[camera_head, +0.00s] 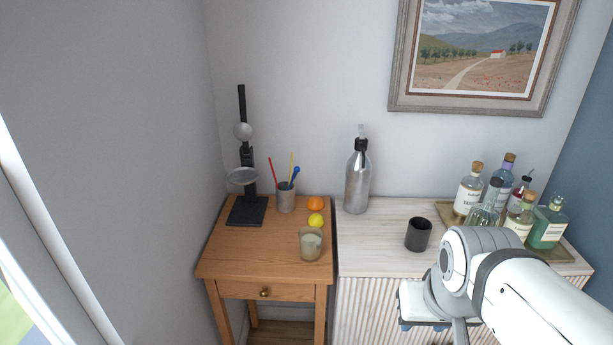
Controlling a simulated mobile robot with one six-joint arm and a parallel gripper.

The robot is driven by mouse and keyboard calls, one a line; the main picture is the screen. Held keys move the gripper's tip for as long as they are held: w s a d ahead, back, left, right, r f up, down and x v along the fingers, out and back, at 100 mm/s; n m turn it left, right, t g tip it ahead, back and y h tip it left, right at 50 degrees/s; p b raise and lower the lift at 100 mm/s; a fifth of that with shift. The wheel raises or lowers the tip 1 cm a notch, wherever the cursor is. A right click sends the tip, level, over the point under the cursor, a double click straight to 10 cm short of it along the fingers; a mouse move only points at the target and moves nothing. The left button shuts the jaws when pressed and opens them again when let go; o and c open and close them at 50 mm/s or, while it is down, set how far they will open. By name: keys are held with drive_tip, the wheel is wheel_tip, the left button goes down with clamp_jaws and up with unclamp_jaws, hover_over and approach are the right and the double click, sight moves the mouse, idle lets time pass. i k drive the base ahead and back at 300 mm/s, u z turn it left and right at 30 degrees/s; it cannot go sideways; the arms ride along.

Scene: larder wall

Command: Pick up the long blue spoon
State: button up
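The long blue spoon (295,173) stands in a grey cup (286,199) on the wooden side table. Its rounded blue end sticks up at the cup's right side, and its lower part is hidden inside the cup. A red stick (272,170) and a yellow stick (291,165) stand in the same cup. My gripper (437,324) is at the bottom right, in front of the pale cabinet, well to the right of the spoon and apart from it. My arm and the gripper's own body hide most of its fingers, so their opening is unclear.
On the wooden table (243,264), a black stand (247,208) is left of the cup. An orange (315,203), a lemon (316,220) and a glass candle (310,244) are to its right. A tall metal bottle (357,184), a black cup (418,235) and a bottle tray (447,214) occupy the pale cabinet.

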sight(297, 170)
drive_tip(key=u, duration=0.05)
drive_tip(key=i, duration=1)
drive_tip(key=z, duration=0.05)
